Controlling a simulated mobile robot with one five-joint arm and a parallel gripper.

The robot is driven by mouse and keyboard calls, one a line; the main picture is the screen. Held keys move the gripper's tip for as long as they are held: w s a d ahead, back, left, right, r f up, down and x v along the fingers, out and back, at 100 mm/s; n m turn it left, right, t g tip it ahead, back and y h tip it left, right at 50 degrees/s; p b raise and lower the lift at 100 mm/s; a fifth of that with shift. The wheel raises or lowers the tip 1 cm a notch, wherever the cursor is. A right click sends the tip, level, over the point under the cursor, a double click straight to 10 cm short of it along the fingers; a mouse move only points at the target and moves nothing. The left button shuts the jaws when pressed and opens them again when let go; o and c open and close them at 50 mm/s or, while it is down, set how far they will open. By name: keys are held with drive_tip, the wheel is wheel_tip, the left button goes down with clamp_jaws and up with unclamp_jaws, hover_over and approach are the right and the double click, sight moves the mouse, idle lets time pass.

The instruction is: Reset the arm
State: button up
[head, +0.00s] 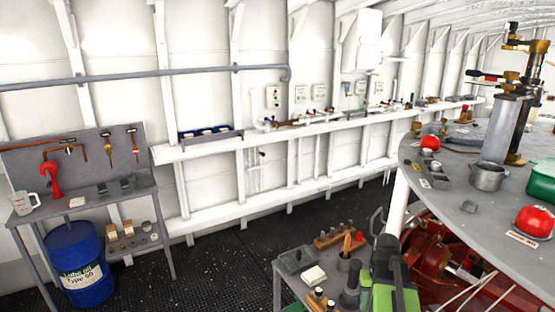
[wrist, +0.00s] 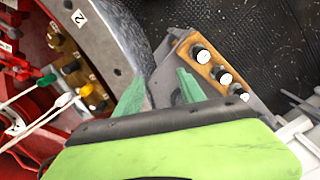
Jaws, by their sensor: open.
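My gripper (wrist: 160,86) shows in the wrist view with its two green fingers apart and nothing between them. Beyond the fingers is a grey surface edge with a wooden rack (wrist: 216,72) of white-topped dark knobs to the right. In the head view my green and dark arm stands at the bottom, right of centre, beside the small grey table (head: 290,284). The fingertips are hard to make out there.
A round grey table (head: 455,205) at the right bears a metal pot (head: 487,176) and red-topped items. Red machinery (head: 440,250) lies beneath it. A workbench (head: 100,195) and blue drum (head: 80,265) stand at the left. Dark floor (head: 220,255) is clear in the middle.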

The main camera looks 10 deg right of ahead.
drive_tip(key=w+a+n, duration=0.2)
drive_tip(key=a+n, duration=0.2)
drive_tip(key=a, duration=2.4)
drive_tip(key=shift+w+f, duration=0.2)
